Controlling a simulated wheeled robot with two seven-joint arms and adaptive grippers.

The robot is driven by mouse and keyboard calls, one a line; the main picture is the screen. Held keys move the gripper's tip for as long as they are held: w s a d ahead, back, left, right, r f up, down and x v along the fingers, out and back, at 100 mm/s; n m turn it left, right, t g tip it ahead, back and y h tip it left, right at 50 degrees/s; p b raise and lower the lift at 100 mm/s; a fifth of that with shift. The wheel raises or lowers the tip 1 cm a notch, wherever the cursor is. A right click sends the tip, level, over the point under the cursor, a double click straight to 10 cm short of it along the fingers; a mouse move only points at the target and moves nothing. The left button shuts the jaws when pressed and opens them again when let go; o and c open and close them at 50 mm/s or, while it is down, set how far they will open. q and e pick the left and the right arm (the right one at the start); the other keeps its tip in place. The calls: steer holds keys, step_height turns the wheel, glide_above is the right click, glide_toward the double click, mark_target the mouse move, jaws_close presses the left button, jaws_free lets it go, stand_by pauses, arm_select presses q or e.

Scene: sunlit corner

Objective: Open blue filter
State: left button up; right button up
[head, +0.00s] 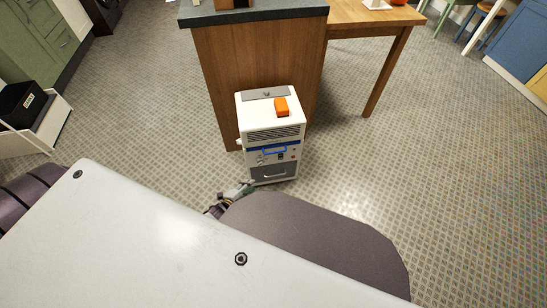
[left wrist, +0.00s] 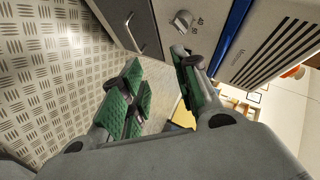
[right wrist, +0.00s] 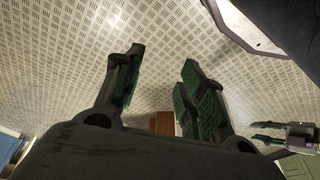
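A white boxy machine (head: 272,122) stands on the floor against the wooden counter. Its front has dark vent slats at the top, a blue part (head: 272,150) below them, then a panel with knobs and a dark drawer-like front at the bottom. The left wrist view shows a blue strip (left wrist: 233,36) beside the slats and a grey knob (left wrist: 182,21). My left gripper (head: 245,190) is low in front of the machine; in the left wrist view (left wrist: 160,80) its green-padded fingers are apart and empty, one close to the panel. My right gripper (right wrist: 163,62) is open and empty above the floor.
An orange object (head: 282,107) and a grey plate (head: 266,93) lie on the machine's top. The wooden counter (head: 255,65) stands behind it, with a table (head: 362,16) to the right. Patterned floor is clear to the machine's left and right.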

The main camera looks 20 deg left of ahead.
arm_select(q)
steer(key=w+d+r+m+t+h+b, duration=0.1)
steer(key=w+r+m+t+b, duration=0.2)
steer(key=r, duration=0.4)
steer(key=shift+w+d+m+h+b, duration=0.4)
steer(key=shift+w+m+b, duration=0.35)
steer(key=shift+w, duration=0.2)
arm_select(e)
step_height(320, 180, up, 10)
steer(key=a, duration=0.1)
steer(key=shift+s+a+t+y, duration=0.3)
steer(key=shift+s+a+y, duration=0.05)
steer(key=shift+y, duration=0.05)
arm_select(q)
steer(key=shift+w, duration=0.2)
arm_select(e)
steer(key=shift+f, duration=0.25)
arm_select(q)
steer(key=b+x, duration=0.5)
steer(key=x, duration=0.8)
steer(key=shift+w, duration=0.25)
arm_select(e)
step_height(320, 180, down, 11)
steer(key=a+t+y, duration=0.1)
steer(key=a, duration=0.1)
steer(key=shift+w+a+r+t, duration=0.2)
steer(key=shift+w+a+t, duration=0.1)
steer(key=shift+w+a, duration=0.05)
